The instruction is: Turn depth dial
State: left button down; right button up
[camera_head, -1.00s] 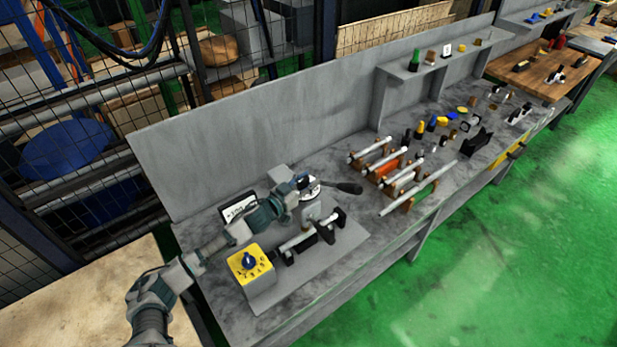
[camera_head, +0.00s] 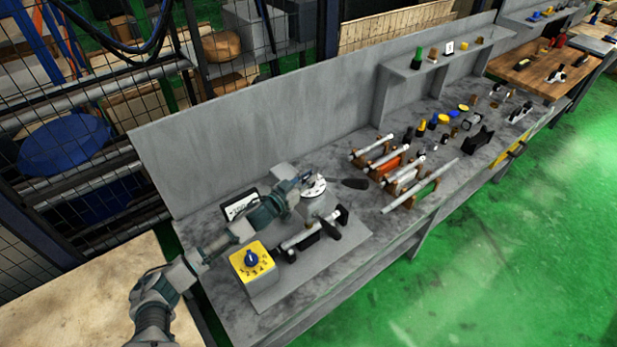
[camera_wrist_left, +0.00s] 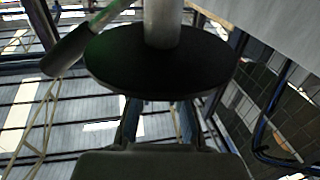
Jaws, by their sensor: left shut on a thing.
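The depth dial (camera_head: 314,187) is a pale round disc with markings on the grinder, near the back of the left bench. A dark handle (camera_head: 330,230) points down and right below it. My left gripper (camera_head: 297,186) is at the dial's left edge, shut on it. In the left wrist view, a black disc (camera_wrist_left: 160,65) on a pale shaft fills the top, with a rod and dark grip (camera_wrist_left: 68,52) at left. My left fingers (camera_wrist_left: 160,118) reach up to the disc; their tips are hidden behind it. My right gripper is not in view.
A yellow-topped box with a blue knob (camera_head: 251,259) stands left of the grinder, near my left arm. A small display (camera_head: 240,205) stands behind the arm. Rods on stands (camera_head: 385,165) and several small parts lie further right. A tall grey panel (camera_head: 260,125) backs the bench.

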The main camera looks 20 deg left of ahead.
pick_arm(q)
jog(key=shift+a+r+y, duration=0.15)
jog(key=shift+r+y, duration=0.05)
jog(key=shift+y, duration=0.1)
jog(key=shift+n+t+y, duration=0.3)
jog(key=shift+n+y, duration=0.1)
jog(key=shift+n, duration=0.1)
jog(key=n+t+y+b, duration=0.1)
jog(key=n+y+b, duration=0.2)
jog(key=y, duration=0.3)
jog(key=shift+s+n, duration=0.1)
jog(key=shift+n, duration=0.5)
jog(key=n+y+b, duration=0.1)
jog(key=y+b, duration=0.1)
jog(key=y, duration=0.1)
jog(key=shift+n, duration=0.3)
jog(key=shift+r+n+y+b, duration=0.1)
jog(key=shift+n+y+b, duration=0.4)
jog(key=shift+y, duration=0.3)
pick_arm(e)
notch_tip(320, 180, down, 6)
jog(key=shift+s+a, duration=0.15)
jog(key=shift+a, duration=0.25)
pick_arm(q)
jog(key=shift+r, duration=0.1)
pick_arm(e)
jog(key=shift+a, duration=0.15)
